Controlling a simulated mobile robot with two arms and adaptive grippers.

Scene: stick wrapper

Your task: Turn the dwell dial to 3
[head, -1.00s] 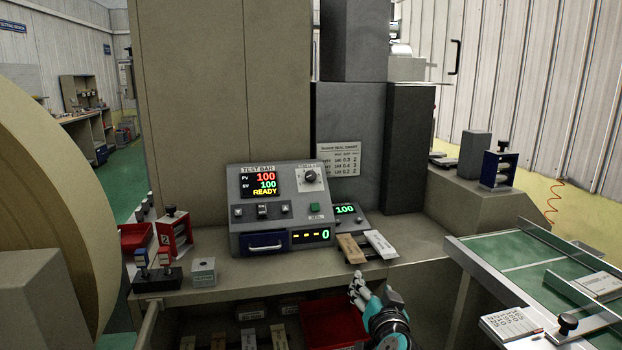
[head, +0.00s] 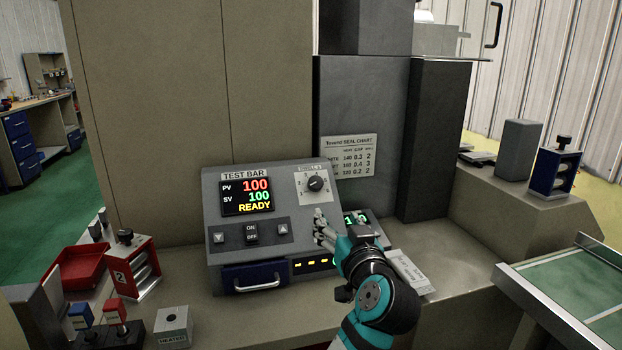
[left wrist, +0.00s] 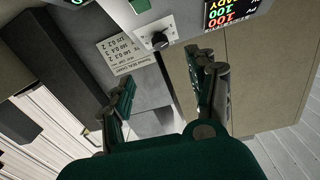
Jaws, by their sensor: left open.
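The dwell dial (head: 316,183) is a black round knob on a white scale plate at the top right of the grey TEST BAR control box (head: 210,195). It also shows in the left wrist view (left wrist: 160,40), ahead of the fingers. The pointer's exact setting is too small to read for certain. My left gripper (head: 322,232) is open and empty, just below the dial and apart from it, in front of the box's lower right. In the left wrist view its two fingers (left wrist: 160,95) stand wide apart. My right gripper is not in view.
A seal chart (head: 348,156) hangs behind the box. A small green display (head: 355,217) and a pale bar (head: 410,272) lie partly behind my arm. A red rack (head: 135,268), red tray (head: 80,272) and heater block (head: 173,328) stand left. A conveyor (head: 560,285) is at right.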

